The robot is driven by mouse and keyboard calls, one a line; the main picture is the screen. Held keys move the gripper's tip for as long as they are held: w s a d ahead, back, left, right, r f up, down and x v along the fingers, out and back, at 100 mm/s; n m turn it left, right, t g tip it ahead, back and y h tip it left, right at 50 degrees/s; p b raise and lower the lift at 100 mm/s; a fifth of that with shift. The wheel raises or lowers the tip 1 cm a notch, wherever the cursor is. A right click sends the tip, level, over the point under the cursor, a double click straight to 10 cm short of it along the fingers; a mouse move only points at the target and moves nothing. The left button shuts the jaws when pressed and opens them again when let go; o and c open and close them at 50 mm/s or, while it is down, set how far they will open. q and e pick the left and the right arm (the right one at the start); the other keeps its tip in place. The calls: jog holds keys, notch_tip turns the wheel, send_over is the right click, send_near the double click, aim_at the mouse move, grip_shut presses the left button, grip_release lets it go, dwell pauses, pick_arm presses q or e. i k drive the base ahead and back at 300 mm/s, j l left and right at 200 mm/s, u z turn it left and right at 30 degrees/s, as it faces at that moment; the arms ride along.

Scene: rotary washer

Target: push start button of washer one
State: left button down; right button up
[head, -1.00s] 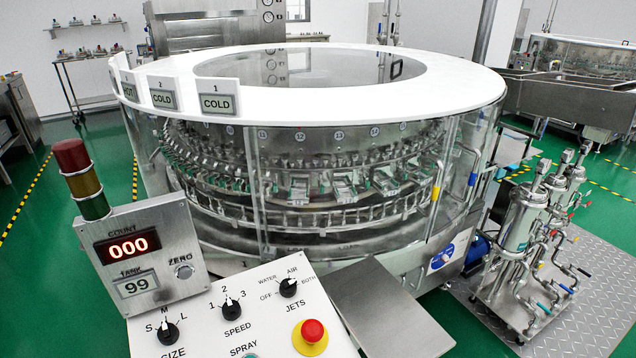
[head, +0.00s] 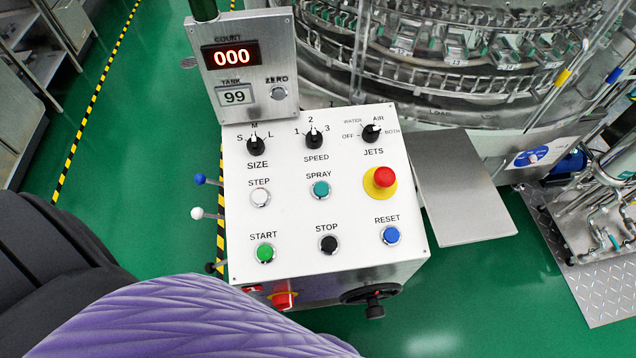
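The green START button (head: 265,252) is at the lower left of the white control panel (head: 290,215). It is round, with a metal rim, and nothing covers it. The black STOP button (head: 328,244) and the blue RESET button (head: 391,235) lie to its right in the same row. The white STEP button (head: 260,197) is above it. The panel stands in front of the round glass-walled washer (head: 440,75). The counter box (head: 245,65) above the panel reads COUNT 000 and TANK 99. Neither of my grippers is in view.
A red emergency knob (head: 384,178) on a yellow base is at the panel's right. Levers with blue (head: 200,180) and white (head: 197,213) balls stick out at its left. A black handwheel (head: 372,296) is below. A metal shelf (head: 460,185) adjoins it on the right.

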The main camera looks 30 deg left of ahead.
aim_at(264, 252)
jog(key=k+j+u, duration=0.45)
jog(key=u, duration=0.25)
